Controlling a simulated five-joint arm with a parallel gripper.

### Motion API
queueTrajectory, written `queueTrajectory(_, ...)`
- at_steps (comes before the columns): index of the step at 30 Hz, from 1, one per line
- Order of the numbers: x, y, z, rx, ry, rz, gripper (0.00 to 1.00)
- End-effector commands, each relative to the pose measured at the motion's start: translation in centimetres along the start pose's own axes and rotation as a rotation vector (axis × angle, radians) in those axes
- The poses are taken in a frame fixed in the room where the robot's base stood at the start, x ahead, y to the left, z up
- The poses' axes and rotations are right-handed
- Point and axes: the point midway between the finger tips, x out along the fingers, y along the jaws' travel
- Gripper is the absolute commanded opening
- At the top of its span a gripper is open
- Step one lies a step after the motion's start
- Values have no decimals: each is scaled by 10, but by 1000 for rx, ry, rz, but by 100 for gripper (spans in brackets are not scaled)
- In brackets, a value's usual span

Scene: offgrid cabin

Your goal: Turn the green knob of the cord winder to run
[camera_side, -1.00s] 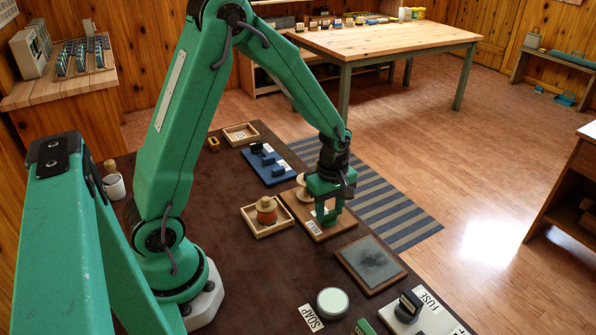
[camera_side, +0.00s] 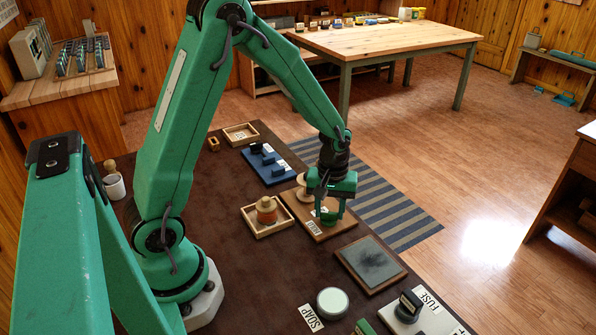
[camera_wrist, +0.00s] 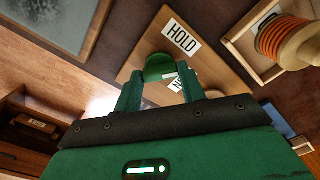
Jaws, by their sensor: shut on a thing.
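The cord winder is a wooden board (camera_side: 318,230) with a pale round spool (camera_side: 302,180) at its far end. My gripper (camera_side: 330,218) points down over the near part of this board. In the wrist view, the round green knob (camera_wrist: 157,66) sits between the two fingertips of my gripper (camera_wrist: 158,82), which are shut on it. A HOLD label (camera_wrist: 182,39) is beside the knob. A second label (camera_wrist: 176,84) is partly hidden, and its word cannot be read in full. The knob's pointer direction is hard to tell.
A wooden tray (camera_side: 284,229) with an orange-corded spool (camera_side: 266,208) stands close left of the board. A dark framed slate (camera_side: 371,264) lies in front. A blue board (camera_side: 264,176) lies behind. A round tin (camera_side: 332,302) and a block on a FUSE-labelled plate (camera_side: 408,307) are nearer.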

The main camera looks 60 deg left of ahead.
Motion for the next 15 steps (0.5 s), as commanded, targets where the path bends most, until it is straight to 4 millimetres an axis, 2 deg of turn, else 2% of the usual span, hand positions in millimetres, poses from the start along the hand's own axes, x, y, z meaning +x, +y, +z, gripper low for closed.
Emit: queueTrajectory(15,-1,0,-1,490,1,0,17)
